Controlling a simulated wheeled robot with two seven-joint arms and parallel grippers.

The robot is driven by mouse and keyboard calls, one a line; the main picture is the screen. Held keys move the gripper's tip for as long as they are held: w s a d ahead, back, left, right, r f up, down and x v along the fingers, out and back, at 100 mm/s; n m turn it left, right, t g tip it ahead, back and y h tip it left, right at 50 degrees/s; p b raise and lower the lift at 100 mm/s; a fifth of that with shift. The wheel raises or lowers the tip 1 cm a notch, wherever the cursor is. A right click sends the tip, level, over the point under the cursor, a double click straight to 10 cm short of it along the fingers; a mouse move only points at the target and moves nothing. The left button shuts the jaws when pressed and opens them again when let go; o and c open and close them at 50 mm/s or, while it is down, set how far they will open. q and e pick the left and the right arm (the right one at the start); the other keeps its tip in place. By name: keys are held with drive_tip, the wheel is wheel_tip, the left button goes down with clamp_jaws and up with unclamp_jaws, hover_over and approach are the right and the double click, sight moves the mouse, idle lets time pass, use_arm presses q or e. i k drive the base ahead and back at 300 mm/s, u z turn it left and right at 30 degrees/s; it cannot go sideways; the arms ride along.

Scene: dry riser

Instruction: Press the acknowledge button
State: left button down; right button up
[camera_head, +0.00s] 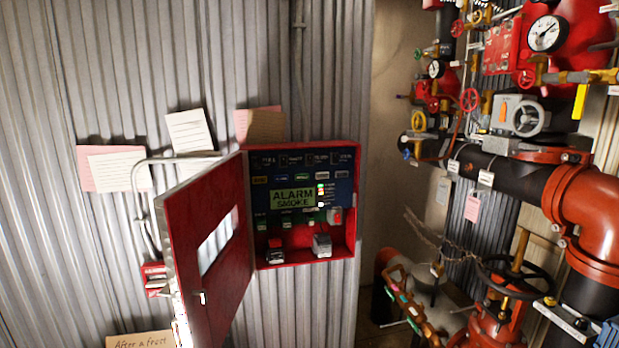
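A red alarm cabinet (356,205) is fixed to the corrugated metal wall. Its red door (205,265), with a window slot and a small handle, stands open to the left. Inside is a dark blue panel with a lit green display (292,198) reading "ALARM SMOKE". Small indicator lights (321,192) glow right of the display. Rows of small labelled controls (286,222) sit above and below it. Their labels are too small to read, so I cannot tell which is the acknowledge button. Neither of my grippers is in view.
Red and dark pipes (590,215) with gauges (546,33) and a black handwheel (515,278) crowd the right side. Paper notes (190,132) hang on the wall. A red box (155,278) sits left of the open door. The space before the cabinet looks clear.

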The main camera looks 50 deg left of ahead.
sight(255, 180)
drive_tip(key=u, duration=0.1)
drive_tip(key=i, duration=0.8)
drive_tip(key=u, duration=0.85)
drive_tip(key=i, duration=0.55)
drive_tip(key=u, duration=0.5)
